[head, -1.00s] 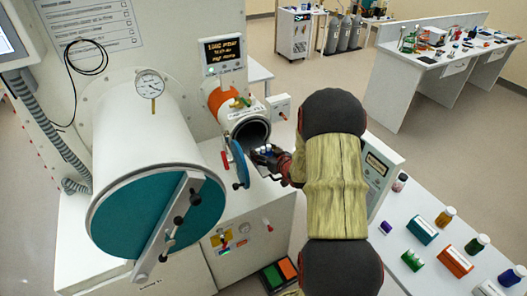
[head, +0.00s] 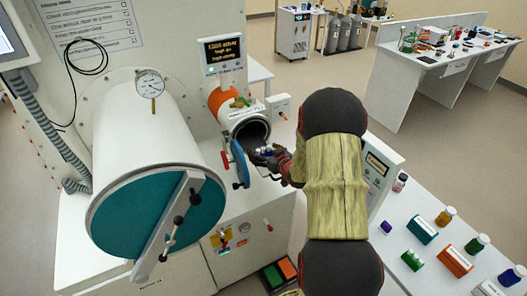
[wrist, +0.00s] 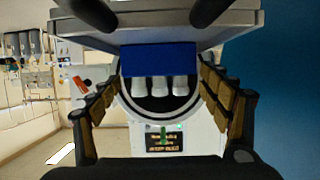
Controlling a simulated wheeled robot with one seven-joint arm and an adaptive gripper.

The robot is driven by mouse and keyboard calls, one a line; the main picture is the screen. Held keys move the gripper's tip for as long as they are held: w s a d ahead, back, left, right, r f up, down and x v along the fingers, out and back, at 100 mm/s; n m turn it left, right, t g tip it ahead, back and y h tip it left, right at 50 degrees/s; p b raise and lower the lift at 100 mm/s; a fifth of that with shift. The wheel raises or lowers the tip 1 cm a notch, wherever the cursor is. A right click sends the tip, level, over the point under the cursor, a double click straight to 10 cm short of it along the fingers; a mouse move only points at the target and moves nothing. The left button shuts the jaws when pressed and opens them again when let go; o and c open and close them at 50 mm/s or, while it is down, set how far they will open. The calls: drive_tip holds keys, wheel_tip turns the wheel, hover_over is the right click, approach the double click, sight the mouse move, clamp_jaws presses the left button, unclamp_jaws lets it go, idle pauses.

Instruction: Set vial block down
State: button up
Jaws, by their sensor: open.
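The vial block (wrist: 158,60) is a blue block with several white vials (wrist: 180,86) in a row; it also shows small in the head view (head: 265,151). It is at the mouth of the small round antechamber tube (head: 254,133). My gripper (head: 260,158) is at that mouth too. In the wrist view its two padded fingers (wrist: 160,105) are open, one on each side of the block. What bears the block's underside is hidden, and I cannot tell whether a finger touches it. The tube's blue round door (head: 239,163) stands open, left of my gripper.
A large white cylinder (head: 150,140) with a teal door (head: 160,212) stands at the left. A lit display (head: 222,52) is above the small tube. A white bench (head: 425,235) with coloured blocks and bottles is at the right. Open floor lies behind.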

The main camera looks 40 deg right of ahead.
drive_tip(key=v, duration=1.1)
drive_tip(key=s+a+r+g+h, duration=0.1)
drive_tip(key=a+r+g, duration=0.3)
drive_tip(key=a+r, duration=0.9)
drive_tip(key=s+a+r+n+g+y, duration=0.1)
drive_tip(key=s+a+r+g+y, duration=0.1)
drive_tip(key=s+a, duration=0.7)
drive_tip(key=s+a+r+n+g+y, duration=0.1)
drive_tip(key=s+a+r+g+y, duration=0.1)
drive_tip(key=s+a, duration=0.8)
drive_tip(key=shift+s+a+r+n, duration=0.25)
drive_tip(key=shift+a+n, duration=0.15)
drive_tip(key=shift+a, duration=0.8)
wheel_tip(320, 180, down, 15)
drive_tip(key=b, duration=1.5)
drive_tip(key=shift+f, duration=0.15)
